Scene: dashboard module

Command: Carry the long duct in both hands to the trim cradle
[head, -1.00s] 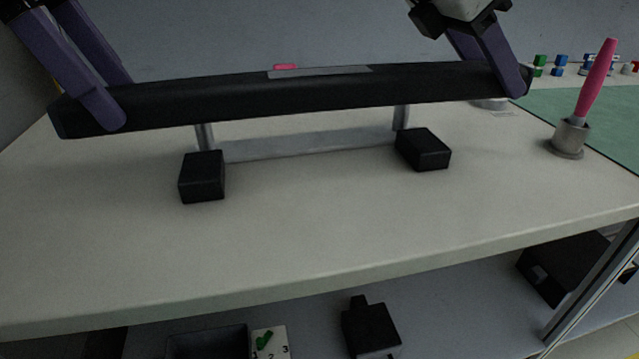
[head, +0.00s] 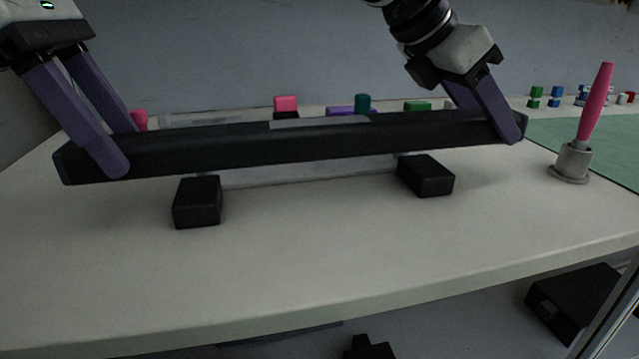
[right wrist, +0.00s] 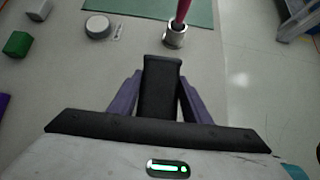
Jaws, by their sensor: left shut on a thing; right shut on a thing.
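The long black duct (head: 300,142) spans the head view from left to right, roughly level, with a grey strip on top. My left gripper (head: 122,150) is shut on its left end. My right gripper (head: 492,118) is shut on its right end; the right wrist view shows the duct end (right wrist: 160,88) between the purple fingers. Below the duct is the cradle, with a grey bar (head: 300,172) and black blocks at the left (head: 198,201) and right (head: 426,176). The duct hides its posts almost wholly. I cannot tell whether the duct touches them.
A pink-handled tool (head: 595,105) stands in a grey holder (head: 571,162), just right of the duct's right end. Pink, purple, teal and green items stand behind the duct. A green mat (head: 590,132) lies at the right. The front of the white table (head: 300,250) is clear.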

